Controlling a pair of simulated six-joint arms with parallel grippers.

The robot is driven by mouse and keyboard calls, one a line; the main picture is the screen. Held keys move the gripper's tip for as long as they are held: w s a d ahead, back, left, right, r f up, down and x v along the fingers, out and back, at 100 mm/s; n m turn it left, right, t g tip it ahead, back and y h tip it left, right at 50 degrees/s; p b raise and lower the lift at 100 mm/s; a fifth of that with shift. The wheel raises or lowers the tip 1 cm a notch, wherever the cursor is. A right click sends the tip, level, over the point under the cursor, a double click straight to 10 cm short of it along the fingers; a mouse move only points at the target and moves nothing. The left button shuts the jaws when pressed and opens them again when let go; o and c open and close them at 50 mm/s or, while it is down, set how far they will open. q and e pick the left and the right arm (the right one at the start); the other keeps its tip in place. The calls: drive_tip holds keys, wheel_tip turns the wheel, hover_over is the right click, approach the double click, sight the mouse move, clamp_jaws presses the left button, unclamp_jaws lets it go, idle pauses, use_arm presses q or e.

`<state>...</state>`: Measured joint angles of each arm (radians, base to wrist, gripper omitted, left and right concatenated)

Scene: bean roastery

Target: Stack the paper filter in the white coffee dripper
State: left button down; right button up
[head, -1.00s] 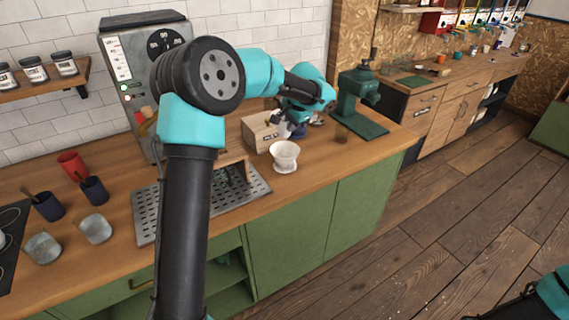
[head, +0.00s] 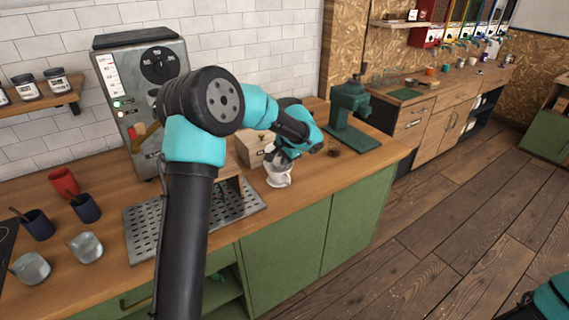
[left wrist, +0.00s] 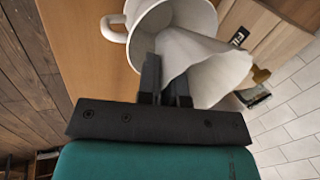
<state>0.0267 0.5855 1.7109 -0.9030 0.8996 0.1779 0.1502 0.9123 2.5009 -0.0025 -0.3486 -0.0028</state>
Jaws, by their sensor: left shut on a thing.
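The white coffee dripper (head: 279,181) stands on the wooden counter, with my left gripper (head: 281,160) right above its mouth. In the left wrist view the dripper (left wrist: 143,22) shows its handle and open rim. The pale paper filter (left wrist: 212,68) is pinched at its edge between the fingers of my left gripper (left wrist: 167,82), which is shut on it. The filter is tilted and overlaps the dripper's opening; how deep it sits is hidden. In the head view the gripper mostly covers the filter. My right gripper is out of view.
A wooden box (head: 248,150) stands just behind the dripper. A perforated metal drip tray (head: 140,232) lies to the left, and a green grinder (head: 349,107) stands to the right. Dark blue cups (head: 86,208) and a red cup (head: 63,183) are farther left.

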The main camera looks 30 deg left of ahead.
sight(284, 179)
use_arm(q)
drive_tip(key=shift+f, duration=1)
drive_tip(key=shift+f, duration=0.6)
drive_tip(key=c, duration=1.5)
unclamp_jaws()
drive_tip(key=shift+c, duration=0.2)
drive_tip(key=shift+r, duration=0.55)
drive_tip(key=v, duration=1.2)
drive_tip(key=shift+s, duration=0.1)
